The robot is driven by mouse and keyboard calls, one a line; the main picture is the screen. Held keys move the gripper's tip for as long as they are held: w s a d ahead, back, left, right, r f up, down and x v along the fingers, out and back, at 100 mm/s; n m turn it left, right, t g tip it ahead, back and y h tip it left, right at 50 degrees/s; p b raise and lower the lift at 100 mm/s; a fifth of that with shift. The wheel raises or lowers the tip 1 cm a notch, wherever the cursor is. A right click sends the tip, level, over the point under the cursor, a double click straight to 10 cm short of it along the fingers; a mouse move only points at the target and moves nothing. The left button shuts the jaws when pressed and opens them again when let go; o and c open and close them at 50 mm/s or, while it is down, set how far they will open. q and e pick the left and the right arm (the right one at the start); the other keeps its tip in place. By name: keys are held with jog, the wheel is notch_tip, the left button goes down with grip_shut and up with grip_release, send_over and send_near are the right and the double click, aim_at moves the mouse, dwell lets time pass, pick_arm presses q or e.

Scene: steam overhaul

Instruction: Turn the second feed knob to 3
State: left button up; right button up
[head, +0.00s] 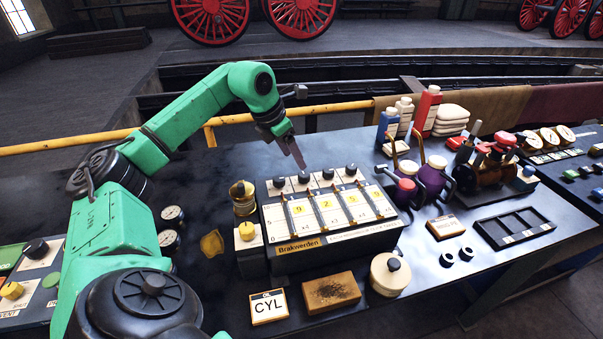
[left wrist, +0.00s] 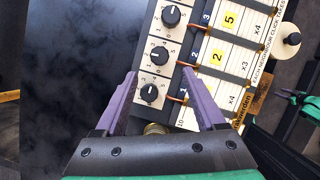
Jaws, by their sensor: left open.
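The Brakwerden feed box (head: 334,245) stands on the bench with a row of black knobs on its top. The second feed knob (head: 304,177) is black on a pale dial; it also shows in the left wrist view (left wrist: 160,55). Its pointer is too small to read surely. My left gripper (head: 299,163) is open and empty above the box's back edge. In the left wrist view its purple fingertips (left wrist: 160,72) stand apart, with the first knob (left wrist: 149,92) between the fingers and the second just beyond the tips. I see no contact.
A brass cup (head: 242,190) and a yellow-knobbed block (head: 247,235) stand left of the box. Purple oil cans (head: 432,180) are close on its right. The CYL plate (head: 268,307), a brown block (head: 331,292) and a lidded pot (head: 390,274) lie in front.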

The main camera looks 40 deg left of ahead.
aim_at(303, 174)
pick_arm(q)
jog(key=p+x, duration=0.1)
jog(key=x, duration=0.7)
grip_shut()
jog(key=shift+r+m, duration=0.1)
jog(key=shift+m, duration=0.2)
jog(key=m, duration=0.1)
jog(key=m+h, duration=0.1)
jog(key=m, duration=0.1)
jog(key=shift+w+a+h+p, duration=0.15)
jog(key=shift+h+p, duration=0.15)
jog(key=shift+p, duration=0.05)
jog(key=m+g+h, duration=0.1)
jog(key=m, duration=0.2)
jog(key=shift+w+m+p, duration=0.1)
jog(key=shift+m+p, duration=0.2)
jog(key=shift+p, duration=0.05)
jog(key=shift+a+m+g, duration=0.1)
jog(key=shift+m+g, duration=0.4)
jog(key=shift+m, duration=0.6)
